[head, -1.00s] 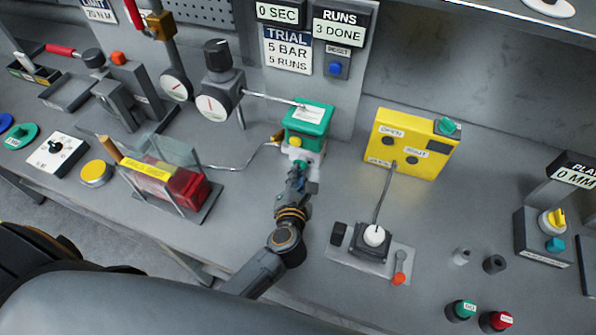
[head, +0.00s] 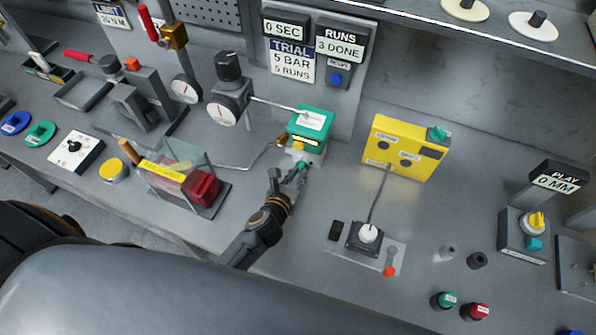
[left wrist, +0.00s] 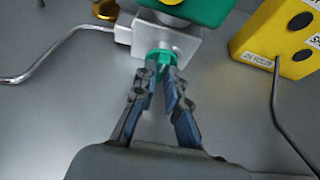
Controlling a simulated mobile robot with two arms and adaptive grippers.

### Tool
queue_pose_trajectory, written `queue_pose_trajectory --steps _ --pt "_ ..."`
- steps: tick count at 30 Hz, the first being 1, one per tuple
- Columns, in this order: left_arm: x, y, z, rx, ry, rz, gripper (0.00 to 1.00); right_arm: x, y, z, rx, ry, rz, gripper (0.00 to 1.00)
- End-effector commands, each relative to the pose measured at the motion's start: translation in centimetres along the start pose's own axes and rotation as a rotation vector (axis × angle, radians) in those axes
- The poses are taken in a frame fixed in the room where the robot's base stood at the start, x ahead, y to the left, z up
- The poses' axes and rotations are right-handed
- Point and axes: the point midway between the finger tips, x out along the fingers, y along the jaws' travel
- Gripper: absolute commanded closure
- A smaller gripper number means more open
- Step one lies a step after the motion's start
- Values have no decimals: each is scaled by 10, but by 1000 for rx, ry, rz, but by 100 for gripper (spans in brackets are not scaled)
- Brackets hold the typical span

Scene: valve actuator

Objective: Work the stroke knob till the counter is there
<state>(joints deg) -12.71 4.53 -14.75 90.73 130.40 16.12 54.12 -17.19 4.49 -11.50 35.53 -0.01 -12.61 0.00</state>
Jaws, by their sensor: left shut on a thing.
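The valve actuator (head: 311,122) has a green top over a pale block and stands at the back middle of the bench. A small teal knob (head: 301,166) sticks out of its front, and it also shows in the left wrist view (left wrist: 160,57). My left gripper (head: 298,177) is closed on this knob; in the left wrist view its fingers (left wrist: 164,78) meet around it and partly hide it. The RUNS counter (head: 340,47) behind reads 3 DONE. The trial card (head: 292,62) reads 5 BAR, 5 RUNS. My right gripper is in neither view.
A yellow box (head: 405,147) stands right of the actuator, with a cable to a white-topped joystick (head: 369,233). A gauge (head: 224,110) and a clear-sided stand with a red block (head: 200,187) are to the left. A PLAY display (head: 557,182) reads 0 MM.

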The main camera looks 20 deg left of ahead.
Motion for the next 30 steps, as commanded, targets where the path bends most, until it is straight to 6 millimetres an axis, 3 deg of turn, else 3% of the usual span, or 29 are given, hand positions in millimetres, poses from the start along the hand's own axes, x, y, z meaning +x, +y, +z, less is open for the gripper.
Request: queue_pose_trajectory --steps 16,17,20,30 --pt "0 0 0 -27 -1 -11 100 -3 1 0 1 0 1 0" --pt "0 0 0 -27 -1 -11 86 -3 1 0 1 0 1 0" --pt "0 0 0 -26 -1 -11 65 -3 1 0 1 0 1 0" --pt "-2 0 0 -24 0 -10 65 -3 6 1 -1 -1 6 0"
